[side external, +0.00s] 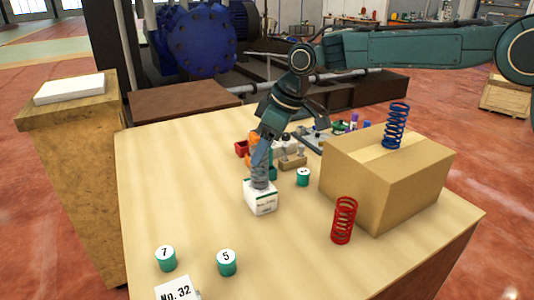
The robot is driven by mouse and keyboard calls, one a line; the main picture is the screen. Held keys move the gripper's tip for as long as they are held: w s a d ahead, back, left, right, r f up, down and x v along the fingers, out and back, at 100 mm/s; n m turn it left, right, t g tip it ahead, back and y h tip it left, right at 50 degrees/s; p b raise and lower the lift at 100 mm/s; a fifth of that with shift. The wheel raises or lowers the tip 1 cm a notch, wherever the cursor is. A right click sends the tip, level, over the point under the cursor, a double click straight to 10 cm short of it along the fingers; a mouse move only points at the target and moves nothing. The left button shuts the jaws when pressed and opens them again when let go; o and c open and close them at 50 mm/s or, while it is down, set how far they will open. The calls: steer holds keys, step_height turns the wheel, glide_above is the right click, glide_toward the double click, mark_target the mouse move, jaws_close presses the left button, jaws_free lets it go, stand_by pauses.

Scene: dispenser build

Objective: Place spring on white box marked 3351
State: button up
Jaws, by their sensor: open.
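A white box (262,203) with a green edge stands on the wooden table, left of the cardboard box. Its printed label is too small to read surely. A grey spring (260,178) stands upright on top of it. My gripper (265,146) is open, pointing down at the upper part of the grey spring. I cannot tell whether the fingers touch it. A red spring (344,221) stands on the table at the right. A blue spring (396,126) stands on the cardboard box (400,185).
Green cylinders marked 7 (165,258) and 5 (226,262) stand at the front, beside a white "No. 32" card (178,291). Another green cylinder (303,177) is right of the white box. Coloured bins and small parts crowd behind my gripper. The left table area is clear.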

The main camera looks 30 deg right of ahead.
steer(key=v, duration=0.8)
steer(key=shift+r, duration=0.35)
steer(key=shift+s+d, duration=0.1)
steer(key=s+d+r+m+t+h, duration=0.1)
steer(key=s+d+r+m, duration=0.1)
steer(key=s+d, duration=0.45)
steer(key=s+d+r+m, duration=0.2)
steer(key=s+d, duration=0.2)
steer(key=s, duration=0.5)
steer(key=s+d+f+m+h, duration=0.1)
steer(key=s+d+f, duration=0.3)
steer(key=s, duration=0.5)
steer(key=s+d+f+m+t+h, duration=0.1)
steer(key=s+d+f+m, duration=0.3)
steer(key=s, duration=0.6)
steer(key=shift+s+d+f, duration=0.2)
steer(key=shift+d+f, duration=0.05)
steer(key=shift+d, duration=0.35)
